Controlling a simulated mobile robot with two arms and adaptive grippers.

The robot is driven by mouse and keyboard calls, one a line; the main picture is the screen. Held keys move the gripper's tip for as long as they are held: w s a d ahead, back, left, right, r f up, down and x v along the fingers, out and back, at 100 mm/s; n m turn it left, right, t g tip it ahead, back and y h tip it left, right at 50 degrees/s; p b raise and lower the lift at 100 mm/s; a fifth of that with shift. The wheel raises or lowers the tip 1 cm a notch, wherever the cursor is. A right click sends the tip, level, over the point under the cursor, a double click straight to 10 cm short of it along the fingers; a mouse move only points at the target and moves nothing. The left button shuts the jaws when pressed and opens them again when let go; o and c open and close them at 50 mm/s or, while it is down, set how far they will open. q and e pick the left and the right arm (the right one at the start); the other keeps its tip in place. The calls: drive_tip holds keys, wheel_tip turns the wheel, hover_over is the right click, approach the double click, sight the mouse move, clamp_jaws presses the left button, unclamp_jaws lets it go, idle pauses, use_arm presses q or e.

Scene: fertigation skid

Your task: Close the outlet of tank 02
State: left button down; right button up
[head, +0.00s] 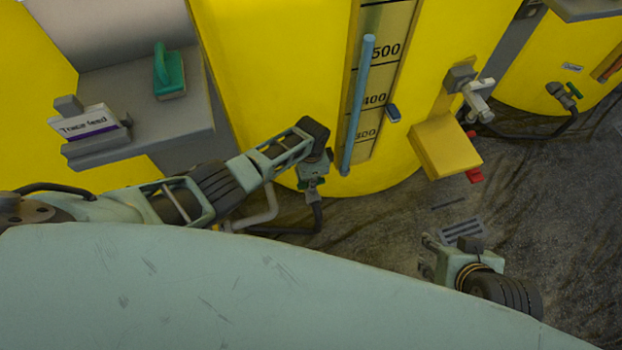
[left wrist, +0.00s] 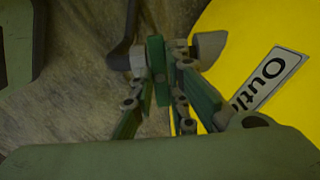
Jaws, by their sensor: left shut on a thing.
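The large yellow tank (head: 270,60) stands in the middle of the head view; its number is not readable. Its outlet valve is low on its front, mostly hidden by my left gripper (head: 314,182). In the left wrist view, the green valve handle (left wrist: 157,65) sits between the fingers of my left gripper (left wrist: 168,100), which is shut on it. The handle lies across the line of the grey fittings (left wrist: 208,48). A partly cut-off label reading "Outl" (left wrist: 268,80) is on the yellow wall beside it. My right gripper (head: 426,256) is open and empty above the floor.
A grey ledge (head: 150,110) at left holds a "Trace feed" sign (head: 92,123) and a green-handled item (head: 168,75). A yellow box (head: 443,147) juts out right of the level scale (head: 385,75). A dark hose (head: 318,218) runs below my left gripper.

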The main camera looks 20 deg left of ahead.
use_arm(q)
drive_tip(key=c, duration=1.8)
unclamp_jaws()
drive_tip(key=shift+o, duration=0.4)
wheel_tip(320, 180, up, 12)
